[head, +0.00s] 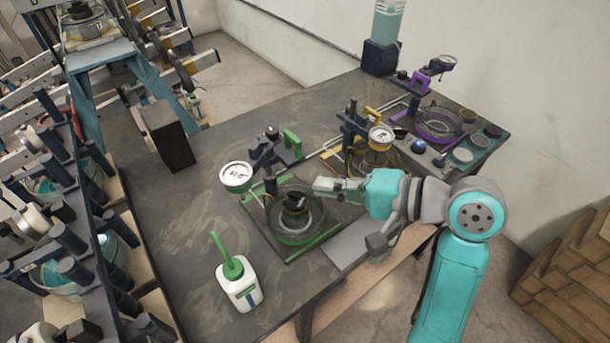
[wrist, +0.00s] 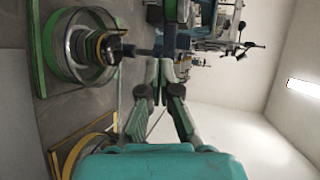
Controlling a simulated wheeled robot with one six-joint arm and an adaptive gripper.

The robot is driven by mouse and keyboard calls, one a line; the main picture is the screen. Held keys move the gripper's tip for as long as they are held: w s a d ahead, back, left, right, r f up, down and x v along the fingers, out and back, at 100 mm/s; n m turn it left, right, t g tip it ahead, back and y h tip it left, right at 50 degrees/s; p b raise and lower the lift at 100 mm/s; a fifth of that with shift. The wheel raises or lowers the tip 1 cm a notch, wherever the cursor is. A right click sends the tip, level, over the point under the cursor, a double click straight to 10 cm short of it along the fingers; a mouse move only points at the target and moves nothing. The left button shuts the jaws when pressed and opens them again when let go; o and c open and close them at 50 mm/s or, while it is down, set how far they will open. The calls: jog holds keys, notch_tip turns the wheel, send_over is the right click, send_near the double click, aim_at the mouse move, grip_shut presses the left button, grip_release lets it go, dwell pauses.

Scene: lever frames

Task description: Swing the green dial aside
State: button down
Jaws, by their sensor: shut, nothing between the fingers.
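The green dial (head: 236,176) is a round white-faced gauge with a green rim, on a dark swing arm with a green handle (head: 292,143). It hangs over the back left of the green-edged frame, to the left of the glass bowl (head: 297,216). My gripper (head: 322,187) is shut and empty, just above the bowl's back right rim and to the right of the dial, apart from it. In the wrist view, my fingertips (wrist: 160,68) point toward a dark post, and the bowl (wrist: 80,46) lies to their left. I cannot make out the dial face there.
A yellow-rimmed gauge (head: 381,137) and its frame stand close behind my gripper, with a purple one (head: 440,65) farther back. A white bottle with a green spout (head: 240,283) stands at the front left. The tabletop left of the dial is mostly clear.

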send_near(255, 173)
jog(key=x, duration=0.5)
jog(key=shift+x, duration=0.9)
